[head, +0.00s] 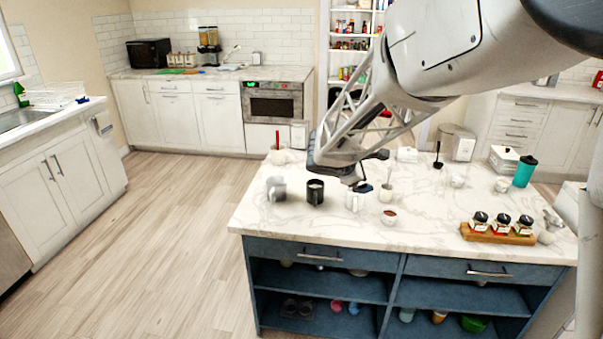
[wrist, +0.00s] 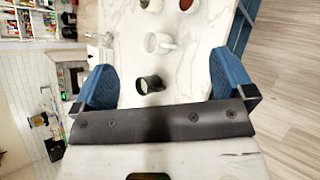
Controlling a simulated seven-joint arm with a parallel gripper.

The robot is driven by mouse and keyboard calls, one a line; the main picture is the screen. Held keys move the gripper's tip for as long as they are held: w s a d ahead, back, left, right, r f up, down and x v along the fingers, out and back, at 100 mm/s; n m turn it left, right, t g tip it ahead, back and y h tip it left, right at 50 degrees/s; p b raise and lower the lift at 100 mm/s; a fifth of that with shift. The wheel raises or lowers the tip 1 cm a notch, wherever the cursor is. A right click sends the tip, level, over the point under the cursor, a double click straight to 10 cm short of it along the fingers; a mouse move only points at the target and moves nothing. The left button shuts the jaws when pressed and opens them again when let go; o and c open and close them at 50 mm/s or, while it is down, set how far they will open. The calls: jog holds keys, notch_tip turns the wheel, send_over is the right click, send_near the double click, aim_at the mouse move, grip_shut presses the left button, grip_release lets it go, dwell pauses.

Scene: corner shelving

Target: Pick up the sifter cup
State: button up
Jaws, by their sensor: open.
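Several cups stand on the marble island top. A grey, metal-looking cup (head: 277,188) is leftmost, and a black cup (head: 315,192) is beside it. A white mug (head: 353,201) stands right of the black cup. I cannot tell for sure which one is the sifter cup. My gripper (head: 366,173) is above the island near these cups, open and empty. In the wrist view its blue fingers (wrist: 162,68) are spread apart. The black cup (wrist: 149,85) and the pale mug (wrist: 159,43) appear between them, apart from the fingers.
A small cup with red contents (head: 389,217) and a cup with a spoon (head: 386,194) stand right of the mug. A wooden tray with several jars (head: 485,236) is farther right, near a teal tumbler (head: 524,171). The island's front left marble (head: 275,228) is clear.

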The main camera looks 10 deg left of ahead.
jog(key=w+a+f+n+t+y, duration=0.1)
jog(key=w+a+f+n+t, duration=0.1)
jog(key=w+a+f+n, duration=0.45)
jog(key=w+a+f+n+t+y, duration=0.1)
jog(key=w+a+f+n, duration=0.2)
jog(key=a, duration=0.6)
jog(key=n+t+y, duration=0.2)
jog(key=n+y, duration=0.2)
jog(key=n, duration=0.2)
send_near(273, 190)
jog(key=x, duration=0.3)
jog(key=shift+w+a, duration=0.25)
jog(key=shift+w, duration=0.1)
jog(key=shift+x, duration=1.2)
jog(key=shift+x, duration=2.6)
jog(key=shift+d+f, duration=0.1)
jog(key=shift+d, duration=0.1)
